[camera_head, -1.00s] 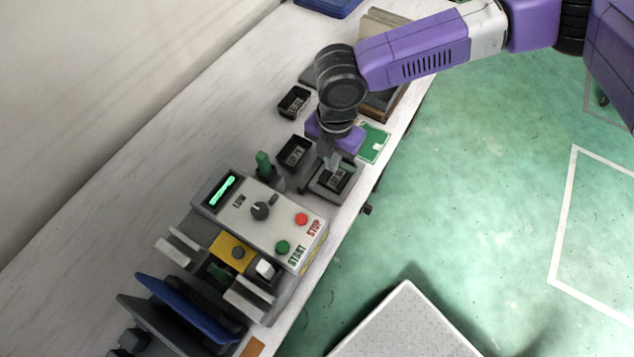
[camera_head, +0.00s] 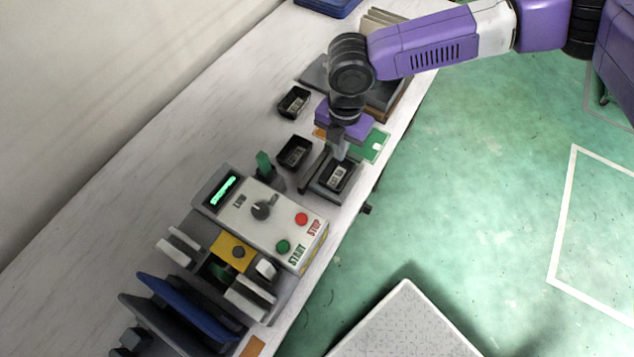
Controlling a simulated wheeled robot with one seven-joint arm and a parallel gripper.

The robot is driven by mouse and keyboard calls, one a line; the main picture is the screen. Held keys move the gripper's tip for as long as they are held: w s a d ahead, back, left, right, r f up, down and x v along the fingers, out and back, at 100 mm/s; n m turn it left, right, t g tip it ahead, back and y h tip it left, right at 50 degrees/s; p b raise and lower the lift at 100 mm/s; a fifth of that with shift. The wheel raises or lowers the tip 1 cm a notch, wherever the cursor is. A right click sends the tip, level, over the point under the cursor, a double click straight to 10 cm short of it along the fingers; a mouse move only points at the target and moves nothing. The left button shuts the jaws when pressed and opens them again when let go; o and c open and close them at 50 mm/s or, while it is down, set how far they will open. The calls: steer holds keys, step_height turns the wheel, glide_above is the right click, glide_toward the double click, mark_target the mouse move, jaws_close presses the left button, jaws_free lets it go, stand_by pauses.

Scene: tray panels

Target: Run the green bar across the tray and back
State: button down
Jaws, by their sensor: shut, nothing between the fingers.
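A green upright piece (camera_head: 264,162) stands in a dark holder beside the control box, left of my gripper. A smaller green piece (camera_head: 224,271) lies low in the fixture below the box. I cannot tell which one is the green bar. My gripper (camera_head: 340,156) is shut and empty, pointing down above the far end of a grey holder. A small black tray (camera_head: 336,179) with a pale label sits in that holder, just below the fingers. It cannot be seen clearly whether the fingertips touch anything.
Two black bins (camera_head: 295,151) (camera_head: 294,102) stand left of my gripper. A green board (camera_head: 371,147) lies to its right, near the table edge. The control box (camera_head: 259,214) has a knob and red and green buttons. Blue and dark panels (camera_head: 188,308) stand at lower left.

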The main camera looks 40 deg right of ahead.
steer(key=shift+d, duration=0.2)
steer(key=shift+a, duration=0.2)
steer(key=shift+s+a+p, duration=0.1)
steer(key=shift+a+p, duration=0.1)
steer(key=shift+p, duration=0.15)
step_height(320, 180, up, 7)
steer(key=p, duration=0.6)
stand_by(0.4)
stand_by(0.4)
